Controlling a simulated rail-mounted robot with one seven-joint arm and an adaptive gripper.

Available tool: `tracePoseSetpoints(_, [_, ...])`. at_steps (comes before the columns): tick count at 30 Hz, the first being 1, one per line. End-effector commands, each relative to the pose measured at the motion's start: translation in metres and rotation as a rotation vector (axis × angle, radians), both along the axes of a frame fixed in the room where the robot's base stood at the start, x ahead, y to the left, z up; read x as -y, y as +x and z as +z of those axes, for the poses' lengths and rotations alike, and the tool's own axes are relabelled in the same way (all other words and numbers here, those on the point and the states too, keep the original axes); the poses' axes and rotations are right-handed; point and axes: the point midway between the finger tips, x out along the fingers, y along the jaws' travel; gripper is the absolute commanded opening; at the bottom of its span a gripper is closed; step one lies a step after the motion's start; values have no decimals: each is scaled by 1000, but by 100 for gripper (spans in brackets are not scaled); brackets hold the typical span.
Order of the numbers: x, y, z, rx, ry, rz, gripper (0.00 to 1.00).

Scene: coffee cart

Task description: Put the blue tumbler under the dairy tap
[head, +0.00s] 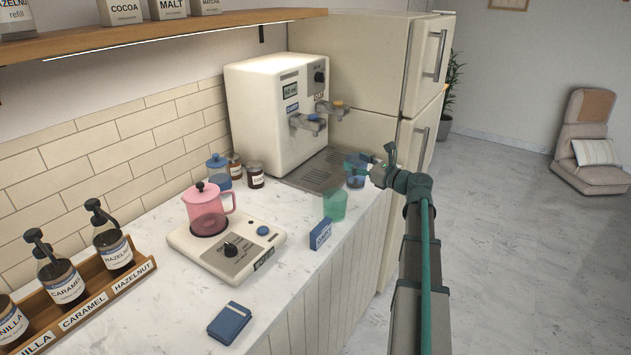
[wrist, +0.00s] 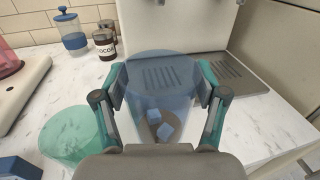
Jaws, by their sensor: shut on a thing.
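The blue tumbler (head: 356,181) is see-through and, in the wrist view (wrist: 160,100), holds bluish cubes. My gripper (head: 364,165) is shut on it, with one finger on each side, as the wrist view (wrist: 161,92) shows. The tumbler is upright or nearly so, in front of the drip tray at the counter's front edge. I cannot tell whether its base touches the counter.
A green tumbler (head: 335,203) stands close to the left of my gripper. A blue box (head: 321,233), a hot plate with a pink pot (head: 207,212) and several jars (head: 256,175) stand further left. The fridge (head: 408,60) is beyond the dispenser. The tray is clear.

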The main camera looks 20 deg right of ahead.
Motion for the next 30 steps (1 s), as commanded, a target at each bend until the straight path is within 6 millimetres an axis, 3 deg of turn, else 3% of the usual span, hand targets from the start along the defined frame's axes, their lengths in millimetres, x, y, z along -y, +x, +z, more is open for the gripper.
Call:
tracePoseSetpoints(5, [-4, 23, 0, 0, 1, 15, 22])
tracePoseSetpoints(21, [-52, 142, 1, 0, 0, 13, 22])
tracePoseSetpoints(25, [-60, 160, 1, 1, 0, 12, 22])
tracePoseSetpoints(30, [-64, 168, -1, 1, 0, 11, 22])
